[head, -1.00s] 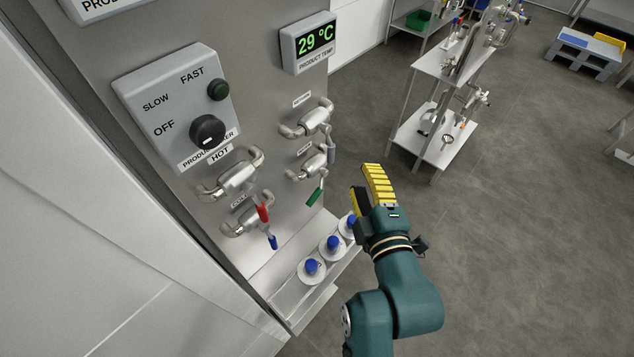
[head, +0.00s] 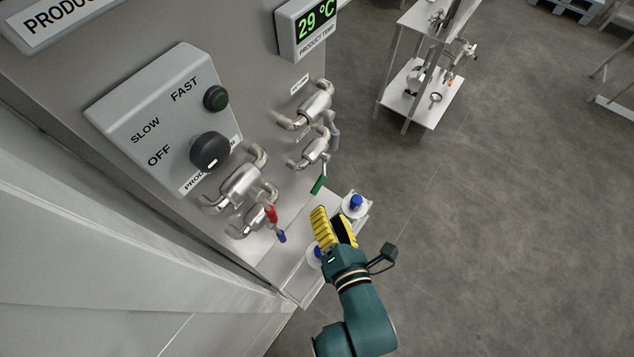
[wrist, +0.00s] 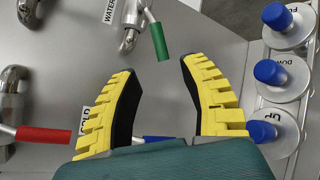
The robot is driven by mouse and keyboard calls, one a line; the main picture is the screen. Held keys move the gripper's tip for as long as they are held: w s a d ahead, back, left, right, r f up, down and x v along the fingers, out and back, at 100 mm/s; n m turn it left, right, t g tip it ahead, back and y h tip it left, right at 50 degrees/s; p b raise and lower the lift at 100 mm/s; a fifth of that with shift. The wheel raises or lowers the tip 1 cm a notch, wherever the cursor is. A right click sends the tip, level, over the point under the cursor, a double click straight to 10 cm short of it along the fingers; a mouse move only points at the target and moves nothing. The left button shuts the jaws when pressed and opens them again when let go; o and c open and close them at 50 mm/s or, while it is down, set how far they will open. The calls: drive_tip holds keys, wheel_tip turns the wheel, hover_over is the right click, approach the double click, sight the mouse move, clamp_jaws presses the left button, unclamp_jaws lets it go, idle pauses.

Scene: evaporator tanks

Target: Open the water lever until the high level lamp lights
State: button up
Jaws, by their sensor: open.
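The water lever has a green handle (head: 319,184) and hangs from a metal valve on the panel. In the wrist view, the green handle (wrist: 160,42) lies just ahead of the gap between my fingers, with a partly cut-off WATER label (wrist: 109,10) beside its valve. My gripper (head: 333,216) is open and empty, just below the green handle in the head view. In the wrist view, its yellow toothed fingers (wrist: 158,72) are spread apart, with no contact visible. The high level lamp cannot be made out in either view.
Red (head: 271,213) and blue (head: 282,236) lever handles hang left of my gripper. Blue buttons on white bases, one labelled DOWN (wrist: 271,72), stand on the ledge close to the right finger. A mixer switch box (head: 165,115) is upper left.

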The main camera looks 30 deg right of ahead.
sight(318, 190)
drive_tip(key=x, duration=0.9)
drive_tip(key=shift+w+d+f, duration=0.1)
drive_tip(key=shift+w, duration=0.05)
clamp_jaws()
